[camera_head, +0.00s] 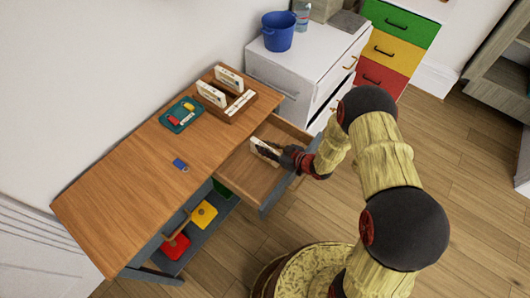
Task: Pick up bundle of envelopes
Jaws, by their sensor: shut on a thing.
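The bundle of envelopes (264,149) is a small pale block in the open drawer (238,179) of the wooden desk. My gripper (281,155) reaches into the drawer from the right and is shut on the bundle at its right end. The bundle is at or just above the drawer floor; I cannot tell if it touches. The fingertips are dark and partly hide the bundle's right side.
The desk top (125,185) carries a wooden organizer (236,112) with white bundles, a teal tray (172,122) with small items, and a blue object (180,165). A white cabinet (295,73) with a blue bucket (278,38) stands behind. Drawer walls surround the gripper.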

